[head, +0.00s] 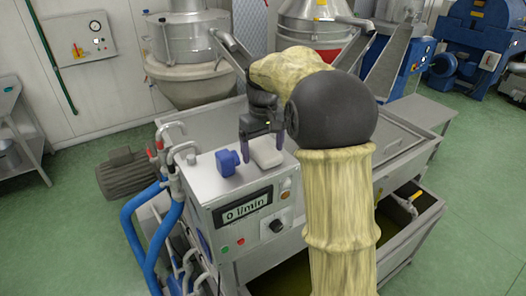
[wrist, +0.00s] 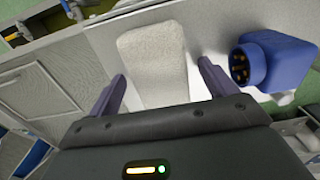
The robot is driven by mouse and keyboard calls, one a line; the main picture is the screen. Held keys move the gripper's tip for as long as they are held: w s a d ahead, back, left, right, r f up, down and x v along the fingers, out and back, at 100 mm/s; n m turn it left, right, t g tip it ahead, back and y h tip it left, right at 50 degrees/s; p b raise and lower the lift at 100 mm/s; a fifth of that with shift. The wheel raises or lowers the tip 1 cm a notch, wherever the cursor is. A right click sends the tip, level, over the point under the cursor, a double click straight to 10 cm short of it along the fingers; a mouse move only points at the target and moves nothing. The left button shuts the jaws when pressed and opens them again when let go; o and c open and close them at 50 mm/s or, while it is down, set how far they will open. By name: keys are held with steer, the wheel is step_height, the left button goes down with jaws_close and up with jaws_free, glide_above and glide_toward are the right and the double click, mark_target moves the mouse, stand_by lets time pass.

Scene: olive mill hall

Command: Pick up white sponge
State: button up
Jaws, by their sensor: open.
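The white sponge (head: 267,152) lies on the metal top of the control box (head: 203,178). In the wrist view the sponge (wrist: 153,62) is a pale, rounded block, its near end between the fingers. My gripper (head: 262,140) is above the control box top. In the wrist view my gripper (wrist: 158,92) has its two purple fingers apart, one on each side of the sponge. It holds nothing. In the head view part of the sponge is hidden by the gripper. I cannot tell whether the fingers touch it.
A blue connector (head: 228,162) stands left of the sponge; in the wrist view the connector (wrist: 270,62) is close to the right finger. The box's front has a display (head: 246,205) and a knob (head: 277,226). Blue hoses (head: 151,225) run down its left side.

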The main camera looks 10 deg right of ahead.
mark_target(263, 148)
stand_by(0.3)
steer(key=c, duration=1.1)
steer(key=shift+o, duration=0.2)
steer(key=shift+r, duration=0.2)
step_height(263, 148, up, 10)
steer(key=b, duration=0.1)
steer(key=shift+f, duration=0.15)
steer(key=shift+o, duration=0.6)
steer(key=shift+c, duration=0.3)
steer(key=shift+w, duration=0.1)
